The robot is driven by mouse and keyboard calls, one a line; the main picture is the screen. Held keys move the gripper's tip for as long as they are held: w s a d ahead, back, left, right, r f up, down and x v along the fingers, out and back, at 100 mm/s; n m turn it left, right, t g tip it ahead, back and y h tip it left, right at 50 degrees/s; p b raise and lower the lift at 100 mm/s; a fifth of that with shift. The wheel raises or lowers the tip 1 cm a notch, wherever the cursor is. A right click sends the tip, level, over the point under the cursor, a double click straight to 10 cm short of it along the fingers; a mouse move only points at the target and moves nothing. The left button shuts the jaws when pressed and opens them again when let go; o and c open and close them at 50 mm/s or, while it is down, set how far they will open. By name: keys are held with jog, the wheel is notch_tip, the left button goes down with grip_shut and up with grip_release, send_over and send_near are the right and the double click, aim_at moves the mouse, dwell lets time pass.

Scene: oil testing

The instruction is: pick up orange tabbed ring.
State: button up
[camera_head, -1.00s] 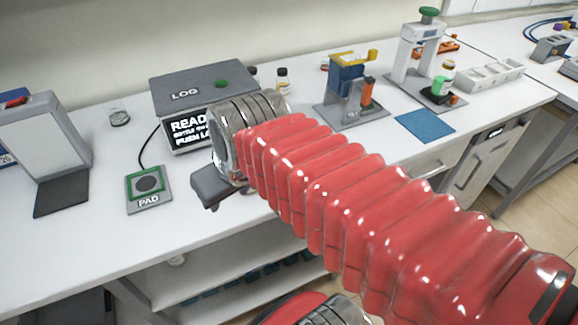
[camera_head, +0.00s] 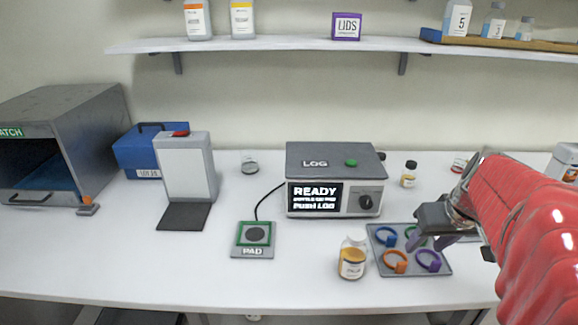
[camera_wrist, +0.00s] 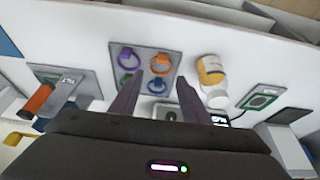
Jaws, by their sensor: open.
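The orange tabbed ring (camera_head: 395,263) lies on a grey tray (camera_head: 443,269) at its front left. Beside it on the tray are a purple ring (camera_head: 428,261), a blue ring (camera_head: 386,236) and a green ring, partly hidden by my gripper. My gripper (camera_head: 431,245) is over the tray, open and empty, its fingers pointing down. In the wrist view the orange ring (camera_wrist: 160,64) appears just beyond and between the fingertips (camera_wrist: 157,82), apart from them. The purple ring (camera_wrist: 128,59) also shows there, left of the orange one.
An amber bottle (camera_head: 352,258) with a white cap stands close left of the tray. The LOG device (camera_head: 330,160) stands behind, with the green-framed PAD (camera_head: 254,239) to its left. A shelf (camera_head: 290,45) runs above the back. The bench front left of the bottle is clear.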

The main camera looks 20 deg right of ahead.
dwell(0.3)
send_over(403, 263)
jog(key=s, duration=0.3)
jog(key=f, duration=0.8)
jog(key=shift+w+a, duration=0.2)
jog(key=shift+w+a+x, duration=0.1)
jog(key=shift+a+x, duration=0.05)
jog(key=shift+x, duration=1.15)
jog(key=shift+w+a+x, duration=0.1)
jog(key=shift+x, duration=1.2)
jog(key=shift+r, duration=0.1)
jog(key=shift+c, duration=0.4)
grip_shut()
